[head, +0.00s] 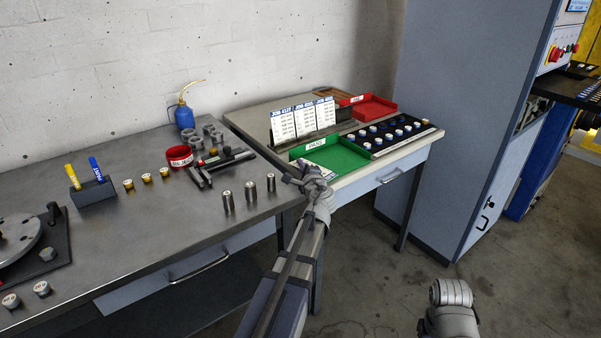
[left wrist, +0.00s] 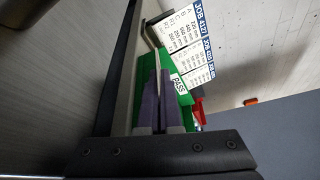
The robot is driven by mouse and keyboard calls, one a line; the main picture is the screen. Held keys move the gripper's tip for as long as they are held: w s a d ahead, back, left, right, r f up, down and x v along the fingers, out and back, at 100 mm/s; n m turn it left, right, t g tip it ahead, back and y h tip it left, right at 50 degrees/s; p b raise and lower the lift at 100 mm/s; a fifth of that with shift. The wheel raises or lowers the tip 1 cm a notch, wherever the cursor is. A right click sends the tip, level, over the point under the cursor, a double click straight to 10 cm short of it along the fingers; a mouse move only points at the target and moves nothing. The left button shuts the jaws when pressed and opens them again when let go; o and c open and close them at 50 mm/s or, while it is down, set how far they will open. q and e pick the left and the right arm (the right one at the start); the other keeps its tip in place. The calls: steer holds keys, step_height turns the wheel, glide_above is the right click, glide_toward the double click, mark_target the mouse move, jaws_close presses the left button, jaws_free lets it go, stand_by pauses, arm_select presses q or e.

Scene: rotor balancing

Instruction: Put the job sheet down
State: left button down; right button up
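My left gripper (head: 312,182) is over the near edge of the green tray (head: 350,158), which has a PASS label. A white job sheet (head: 319,172) with faint print shows right at its fingertips, partly hidden by the gripper. In the left wrist view the fingers (left wrist: 152,100) are close together, with a thin pale strip between them that looks like the sheet edge-on. I cannot tell whether the sheet touches the tray. Three other job sheets (head: 303,118) stand upright in a rack behind the tray. My right gripper (head: 450,293) is low at the right, its fingers not clear.
A black tray (head: 422,131) of several capped parts lies right of the green tray. A red tray (head: 375,108) is behind. Three metal cylinders (head: 250,192) stand on the grey bench at left. A tall blue-grey cabinet (head: 465,110) stands right of the table.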

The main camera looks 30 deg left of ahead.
arm_select(q)
steer(key=shift+r, duration=0.1)
steer(key=shift+f, duration=0.25)
steer(key=c, duration=1.1)
jaws_free()
steer(key=v, duration=0.8)
steer(key=shift+w+d+p, duration=0.2)
steer(key=shift+w+p, duration=0.1)
steer(key=shift+p, duration=0.05)
